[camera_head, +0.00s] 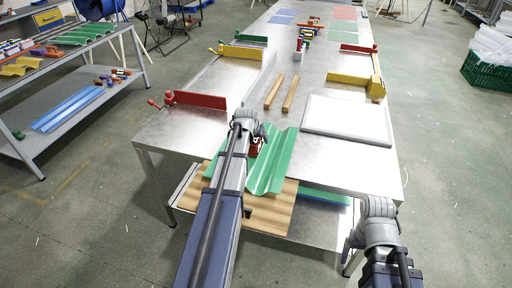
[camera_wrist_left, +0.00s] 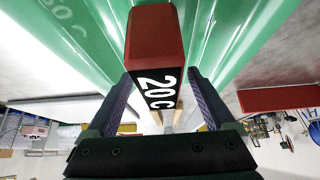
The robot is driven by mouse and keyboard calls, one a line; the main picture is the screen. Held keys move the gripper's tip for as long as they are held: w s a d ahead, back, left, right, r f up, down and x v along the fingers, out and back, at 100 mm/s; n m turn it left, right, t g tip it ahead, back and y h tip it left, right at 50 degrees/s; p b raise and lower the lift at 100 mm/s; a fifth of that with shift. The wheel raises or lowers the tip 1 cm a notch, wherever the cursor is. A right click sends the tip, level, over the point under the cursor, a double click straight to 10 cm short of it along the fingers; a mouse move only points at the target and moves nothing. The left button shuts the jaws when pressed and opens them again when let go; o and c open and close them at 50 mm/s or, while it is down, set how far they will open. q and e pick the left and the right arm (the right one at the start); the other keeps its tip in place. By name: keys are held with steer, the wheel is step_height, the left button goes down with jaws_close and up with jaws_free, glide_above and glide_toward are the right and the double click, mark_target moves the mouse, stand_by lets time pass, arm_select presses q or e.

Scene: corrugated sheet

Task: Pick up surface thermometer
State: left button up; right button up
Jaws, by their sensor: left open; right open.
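The surface thermometer (camera_wrist_left: 155,45) is a red block with a black face reading "20 C". It sits against the green corrugated sheet (camera_head: 273,165). In the left wrist view it lies between the two fingers of my left gripper (camera_wrist_left: 160,98), which is open around it; I cannot tell whether a finger touches it. In the head view my left gripper (camera_head: 258,137) is at the sheet, and the red thermometer (camera_head: 256,148) shows only partly beside it. My right gripper (camera_head: 349,250) is open and empty, low beyond the table's front right edge.
The metal table (camera_head: 180,125) carries red clamps (camera_head: 200,100), yellow clamps (camera_head: 355,82), two wooden strips (camera_head: 282,93) and a white panel (camera_head: 347,120). A wooden board (camera_head: 270,218) lies below the sheet. A side bench (camera_head: 100,45) stands left.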

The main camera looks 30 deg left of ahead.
arm_select(q)
steer(key=shift+b+x, duration=0.55)
steer(key=shift+x, duration=0.65)
steer(key=shift+r, duration=0.1)
steer(key=shift+s, duration=0.1)
jaws_close()
